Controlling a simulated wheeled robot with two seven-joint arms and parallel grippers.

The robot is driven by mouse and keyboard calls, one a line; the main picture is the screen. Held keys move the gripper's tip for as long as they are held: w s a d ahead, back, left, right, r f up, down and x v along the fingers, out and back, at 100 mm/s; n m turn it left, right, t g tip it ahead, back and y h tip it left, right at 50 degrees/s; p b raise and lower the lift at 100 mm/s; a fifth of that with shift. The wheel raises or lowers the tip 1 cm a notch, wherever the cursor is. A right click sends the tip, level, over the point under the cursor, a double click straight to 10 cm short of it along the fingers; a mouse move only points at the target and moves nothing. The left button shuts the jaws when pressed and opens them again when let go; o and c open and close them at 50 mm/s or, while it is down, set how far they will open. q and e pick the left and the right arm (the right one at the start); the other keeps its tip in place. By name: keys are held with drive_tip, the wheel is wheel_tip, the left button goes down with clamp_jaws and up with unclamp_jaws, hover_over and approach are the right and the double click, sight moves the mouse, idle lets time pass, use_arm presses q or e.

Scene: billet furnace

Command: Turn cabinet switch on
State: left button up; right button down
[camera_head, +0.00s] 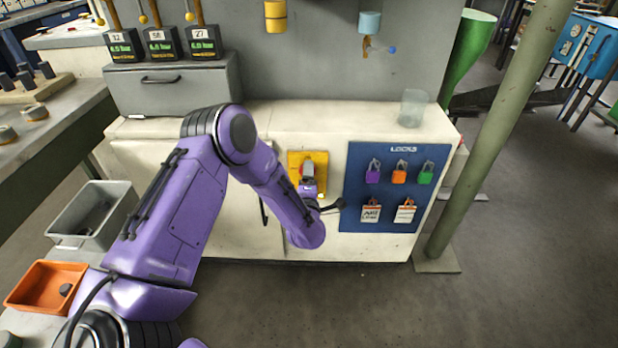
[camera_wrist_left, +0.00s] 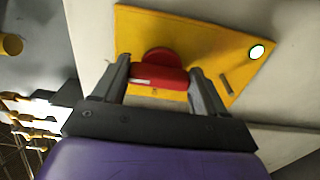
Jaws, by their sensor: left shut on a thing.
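The cabinet switch is a red rotary handle (camera_wrist_left: 158,76) on a yellow plate (camera_wrist_left: 215,45) on the front of the white cabinet (camera_head: 262,123). In the head view the yellow plate (camera_head: 293,160) is partly covered by my left gripper (camera_head: 308,172). In the left wrist view my left gripper (camera_wrist_left: 160,68) has one finger on each side of the red handle and is shut on it. The handle lies roughly across the picture between the fingers. A bright white round lamp with a green rim (camera_wrist_left: 257,52) shows on the plate. My right gripper is not in view.
A blue lock board (camera_head: 354,190) with padlocks and tags is right of the switch. A clear cup (camera_head: 412,108) stands on the cabinet top. A greenish post (camera_head: 490,150) rises at the right. A grey bin (camera_head: 125,195) and an orange tray (camera_head: 75,268) are at the left.

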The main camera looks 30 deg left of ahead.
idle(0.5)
use_arm(q)
drive_tip(key=o, duration=1.1)
drive_tip(key=shift+c, duration=0.2)
drive_tip(key=v, duration=1)
drive_tip(key=shift+s, duration=0.2)
drive_tip(key=shift+d, duration=0.15)
